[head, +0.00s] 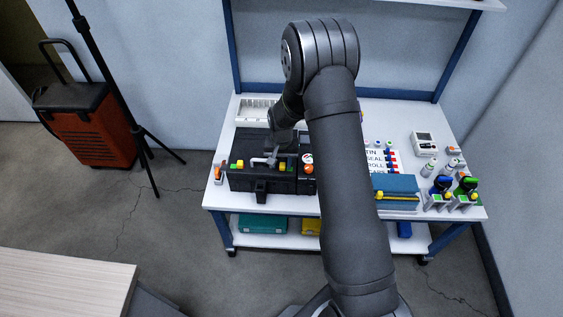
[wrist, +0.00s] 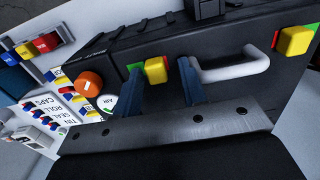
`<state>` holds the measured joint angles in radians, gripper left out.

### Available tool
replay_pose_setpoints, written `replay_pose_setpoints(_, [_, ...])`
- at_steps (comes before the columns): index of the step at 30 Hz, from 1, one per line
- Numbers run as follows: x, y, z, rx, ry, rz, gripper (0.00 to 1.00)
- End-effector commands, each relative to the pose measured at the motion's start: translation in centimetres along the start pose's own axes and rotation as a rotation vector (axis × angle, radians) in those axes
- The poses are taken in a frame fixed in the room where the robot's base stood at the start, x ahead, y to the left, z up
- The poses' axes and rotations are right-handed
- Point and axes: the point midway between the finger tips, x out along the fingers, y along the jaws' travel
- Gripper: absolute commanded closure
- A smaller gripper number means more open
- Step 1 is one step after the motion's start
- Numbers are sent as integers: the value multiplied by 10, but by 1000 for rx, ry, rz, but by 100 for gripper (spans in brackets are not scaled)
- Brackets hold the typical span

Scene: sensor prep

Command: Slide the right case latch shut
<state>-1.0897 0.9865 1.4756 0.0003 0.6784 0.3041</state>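The black case (head: 245,183) lies on the white bench, and its side fills much of the wrist view (wrist: 225,35). The right latch, a yellow block (wrist: 156,70), has green on its left and a sliver of red on its right in the wrist view. My gripper (wrist: 162,80) is open, with its dark blue fingers either side of this latch; I cannot tell whether either touches it. In the head view my gripper (head: 273,155) is small and partly hidden at the case. The other latch (wrist: 295,40) is a yellow block between red and green.
A pale grey handle (wrist: 235,70) stands out between the latches, close to one finger. An orange knob (wrist: 89,84) and a round white label (wrist: 107,104) sit on the other side.

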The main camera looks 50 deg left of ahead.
Motion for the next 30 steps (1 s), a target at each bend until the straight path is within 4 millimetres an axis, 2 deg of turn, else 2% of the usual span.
replay_pose_setpoints(5, [-9, -1, 0, -1, 1, -1, 58])
replay_pose_setpoints(8, [-25, -1, -1, -1, 3, -2, 58])
replay_pose_setpoints(24, [-145, 0, -1, 0, 4, -1, 58])
replay_pose_setpoints(30, [-169, 0, 0, 0, 1, -1, 58])
